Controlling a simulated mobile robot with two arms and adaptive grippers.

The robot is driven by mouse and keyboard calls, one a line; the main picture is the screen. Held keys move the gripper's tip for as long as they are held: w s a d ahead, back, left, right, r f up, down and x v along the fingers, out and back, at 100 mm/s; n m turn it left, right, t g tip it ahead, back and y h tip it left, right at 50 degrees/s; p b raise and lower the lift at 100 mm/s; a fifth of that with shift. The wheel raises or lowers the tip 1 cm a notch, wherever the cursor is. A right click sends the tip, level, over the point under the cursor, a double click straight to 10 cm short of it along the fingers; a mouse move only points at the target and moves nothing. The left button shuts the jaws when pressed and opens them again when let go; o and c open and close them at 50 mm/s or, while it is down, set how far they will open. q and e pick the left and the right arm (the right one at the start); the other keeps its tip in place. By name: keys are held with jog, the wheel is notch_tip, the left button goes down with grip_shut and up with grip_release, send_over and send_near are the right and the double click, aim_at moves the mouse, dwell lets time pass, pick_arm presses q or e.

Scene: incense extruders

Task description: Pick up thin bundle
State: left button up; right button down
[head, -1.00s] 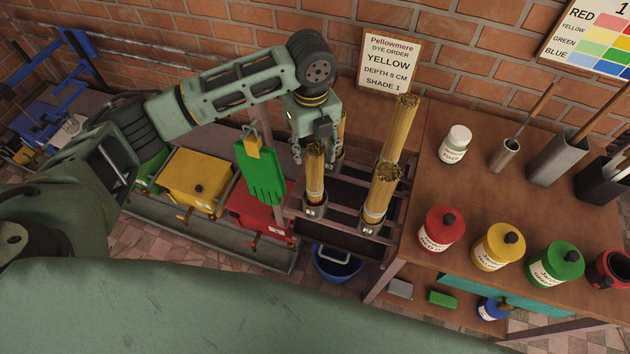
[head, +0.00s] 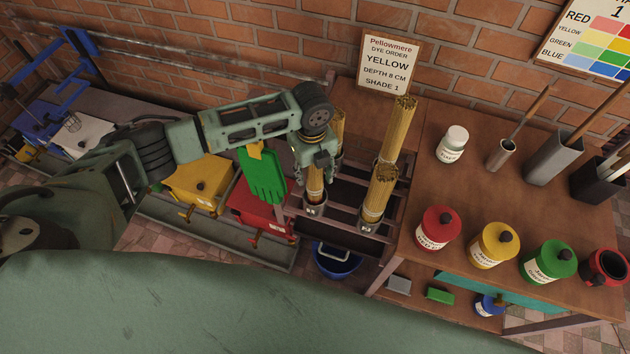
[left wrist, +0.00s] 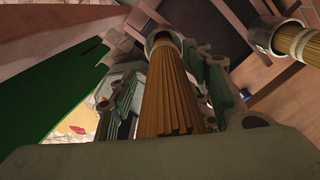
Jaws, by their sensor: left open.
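A bundle of thin brown sticks (head: 315,187) stands upright in a grey cup (head: 314,209) at the front left of the rack. Another bundle (head: 379,194) stands at front right, a tall one (head: 397,132) at back right, and one (head: 338,126) at back left, partly behind my arm. My left gripper (head: 316,178) is open, down at the front-left bundle and hiding its upper part. In the left wrist view this bundle (left wrist: 170,95) rises between the spread fingers (left wrist: 165,92), with its lower end in the cup (left wrist: 163,38). My right gripper is not in view.
A green glove (head: 262,176) hangs just left of the gripper. Yellow (head: 200,187) and red (head: 260,212) boxes stand below left. A blue bucket (head: 336,263) is below the rack. Dye jars stand on the wooden table (head: 470,185) at right.

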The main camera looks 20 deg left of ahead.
pick_arm(q)
grip_shut()
jog(key=shift+r, duration=0.1)
dwell(0.5)
notch_tip(320, 180, up, 8)
jog(key=shift+w+r+b, duration=0.1)
jog(key=shift+r+b, duration=0.05)
jog(key=shift+b, duration=0.85)
notch_tip(320, 180, up, 3)
jog(key=shift+f+p, duration=0.1)
jog(key=shift+p, duration=0.5)
notch_tip(320, 180, up, 10)
jog(key=p, duration=1)
jog(key=shift+f, duration=0.15)
